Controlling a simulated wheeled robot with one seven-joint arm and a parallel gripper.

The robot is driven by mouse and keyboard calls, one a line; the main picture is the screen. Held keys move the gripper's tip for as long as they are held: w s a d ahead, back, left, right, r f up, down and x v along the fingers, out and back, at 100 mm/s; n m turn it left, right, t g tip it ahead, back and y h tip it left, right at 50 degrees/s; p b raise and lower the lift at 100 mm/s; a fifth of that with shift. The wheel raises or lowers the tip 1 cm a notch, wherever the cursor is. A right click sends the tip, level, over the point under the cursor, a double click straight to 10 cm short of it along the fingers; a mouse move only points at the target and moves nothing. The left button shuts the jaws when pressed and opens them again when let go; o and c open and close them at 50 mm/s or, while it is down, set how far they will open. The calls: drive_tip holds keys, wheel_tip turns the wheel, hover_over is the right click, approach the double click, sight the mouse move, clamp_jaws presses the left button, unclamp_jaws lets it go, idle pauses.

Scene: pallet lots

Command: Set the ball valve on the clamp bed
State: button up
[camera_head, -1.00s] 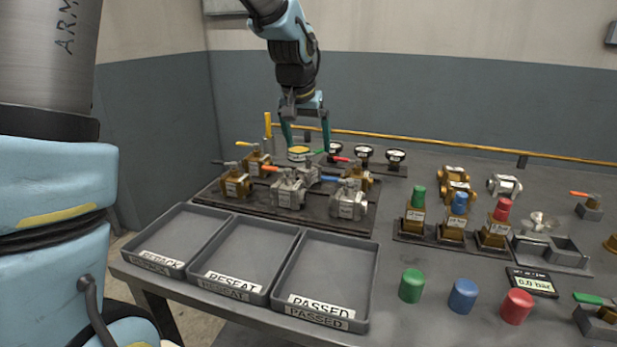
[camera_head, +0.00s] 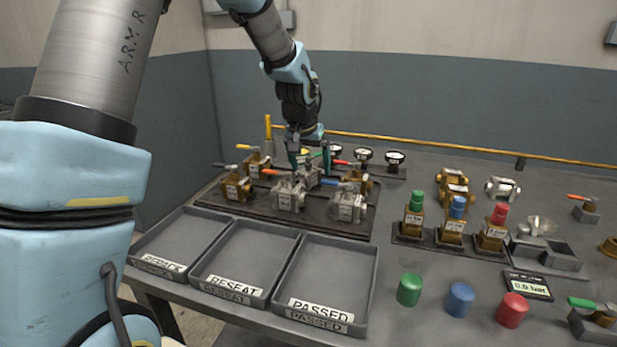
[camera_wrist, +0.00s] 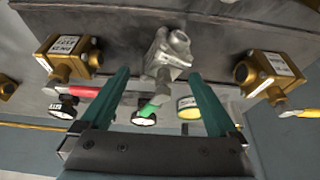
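Several brass and silver ball valves stand on a dark board at the back left of the bench. My gripper (camera_head: 309,158) is lowered over a silver valve (camera_head: 311,178) in the back row. In the wrist view its two teal fingers (camera_wrist: 158,76) are apart, one on each side of that silver valve (camera_wrist: 172,58) and its green handle (camera_wrist: 150,107). I cannot tell whether the fingers touch it. A grey fixture with a block and slot (camera_head: 550,258) at the right may be the clamp bed; no valve shows in it.
Three empty trays, marked REPACK (camera_head: 160,266), RESEAT (camera_head: 235,287) and PASSED (camera_head: 322,309), line the front left. Three capped brass units stand mid-bench, with green (camera_head: 409,290), blue (camera_head: 460,299) and red (camera_head: 512,310) cylinders in front. Gauges (camera_head: 364,155) stand behind the board.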

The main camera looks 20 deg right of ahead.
clamp_jaws()
idle(0.6)
